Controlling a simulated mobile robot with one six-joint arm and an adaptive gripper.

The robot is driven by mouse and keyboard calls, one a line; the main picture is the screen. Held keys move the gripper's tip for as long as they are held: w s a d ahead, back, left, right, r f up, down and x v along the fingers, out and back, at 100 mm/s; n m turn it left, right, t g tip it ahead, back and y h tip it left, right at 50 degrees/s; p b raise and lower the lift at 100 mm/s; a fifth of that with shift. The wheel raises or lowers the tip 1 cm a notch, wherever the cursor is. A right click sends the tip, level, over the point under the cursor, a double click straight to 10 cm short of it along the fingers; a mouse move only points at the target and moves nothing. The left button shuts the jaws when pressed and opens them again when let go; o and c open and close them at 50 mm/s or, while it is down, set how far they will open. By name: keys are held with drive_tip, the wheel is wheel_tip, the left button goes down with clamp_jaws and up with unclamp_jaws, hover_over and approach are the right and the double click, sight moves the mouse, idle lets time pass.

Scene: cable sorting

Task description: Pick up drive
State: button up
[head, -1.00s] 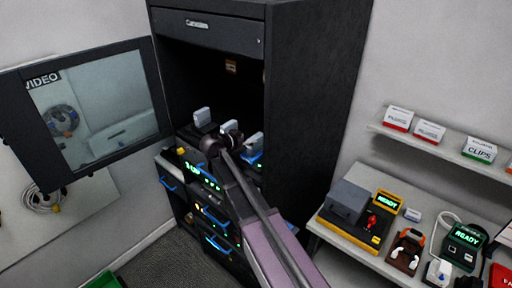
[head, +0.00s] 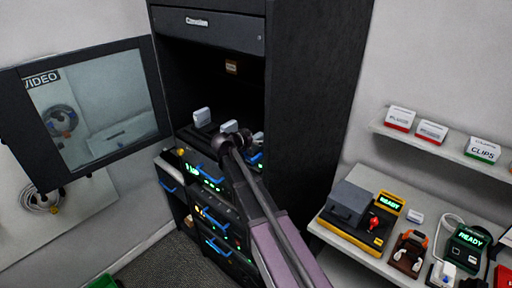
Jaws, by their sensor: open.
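Several pale grey, box-shaped units that look like drives stand in a row inside the open black cabinet. The left one (head: 202,117) is in plain view, the middle one (head: 229,126) shows above my arm's end, and the right one (head: 258,138) is mostly behind my arm. I cannot tell which is the drive. My gripper (head: 231,142) is at the cabinet opening, just in front of the middle and right units. It is open; its fingertips are hard to make out, and I see nothing held.
The cabinet's glass door (head: 100,110) stands open to the left. Below the units are equipment drawers with blue handles (head: 215,245). The cabinet's side wall (head: 315,110) is close on the right. A bench (head: 335,240) with devices and a shelf (head: 440,150) with boxes stand farther right.

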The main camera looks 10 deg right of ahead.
clamp_jaws()
drive_tip(key=shift+r, duration=0.2)
idle(0.3)
wheel_tip(320, 180, up, 3)
drive_tip(key=p, duration=0.3)
drive_tip(key=shift+r+p, duration=0.15)
drive_tip(key=shift+p, duration=0.15)
drive_tip(key=s+a, duration=1.1)
drive_tip(key=a, duration=0.2)
drive_tip(key=shift+s+a, duration=0.25)
drive_tip(key=shift+a, duration=0.15)
drive_tip(key=shift+r, duration=0.1)
drive_tip(key=shift+r+p, duration=1.6)
drive_tip(key=shift+p, duration=0.1)
